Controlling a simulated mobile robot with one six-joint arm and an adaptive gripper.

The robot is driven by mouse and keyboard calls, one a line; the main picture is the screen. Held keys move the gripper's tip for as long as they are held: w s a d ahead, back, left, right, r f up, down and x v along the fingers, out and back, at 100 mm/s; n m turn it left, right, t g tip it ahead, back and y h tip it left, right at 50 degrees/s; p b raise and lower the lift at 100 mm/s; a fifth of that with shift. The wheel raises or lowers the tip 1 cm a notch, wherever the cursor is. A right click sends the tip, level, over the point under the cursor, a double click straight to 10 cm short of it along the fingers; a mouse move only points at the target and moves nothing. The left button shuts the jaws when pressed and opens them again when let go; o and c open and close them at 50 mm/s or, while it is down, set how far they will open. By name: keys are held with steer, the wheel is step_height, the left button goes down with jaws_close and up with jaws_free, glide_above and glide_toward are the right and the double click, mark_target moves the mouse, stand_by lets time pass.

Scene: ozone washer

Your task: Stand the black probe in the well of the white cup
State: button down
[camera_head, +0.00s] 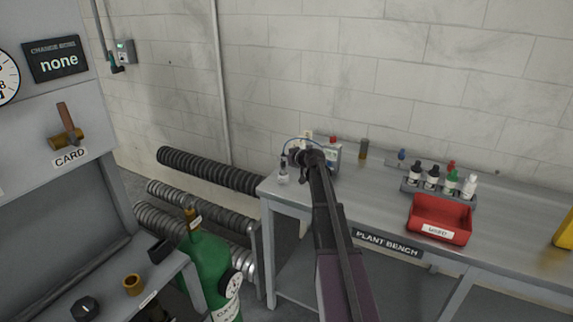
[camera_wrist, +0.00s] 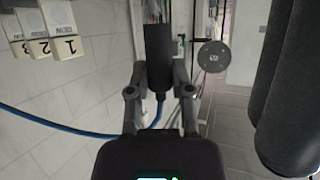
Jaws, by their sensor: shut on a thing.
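The white cup (camera_head: 282,179) is a small pale shape near the left end of the bench in the head view. A small dark shape (camera_head: 284,162) shows just above it; it looks like the black probe's lower part, but I cannot tell whether it is in the well. My gripper (camera_head: 297,156) is beside and above the cup. In the wrist view my gripper (camera_wrist: 160,84) is shut on the black probe (camera_wrist: 158,50), with a blue cable (camera_wrist: 60,126) running from it to the left. I cannot make out the cup's well in either view.
A grey meter box (camera_head: 334,157) stands just right of my gripper on the plant bench (camera_head: 375,205). A bottle rack (camera_head: 437,190) and a red tray (camera_head: 440,217) are farther right. A green cylinder (camera_head: 212,270) stands left of the bench. Numbered pale blocks (camera_wrist: 62,45) show in the wrist view.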

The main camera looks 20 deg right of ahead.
mark_target(284, 164)
steer(key=shift+w+d, duration=0.1)
steer(key=shift+w, duration=0.15)
steer(key=shift+w+d+f+b, duration=0.15)
steer(key=shift+w+f+b, duration=0.25)
steer(key=shift+f+b, duration=1.45)
steer(key=shift+f, duration=0.15)
steer(key=c, duration=0.5)
jaws_free()
steer(key=shift+r, duration=0.2)
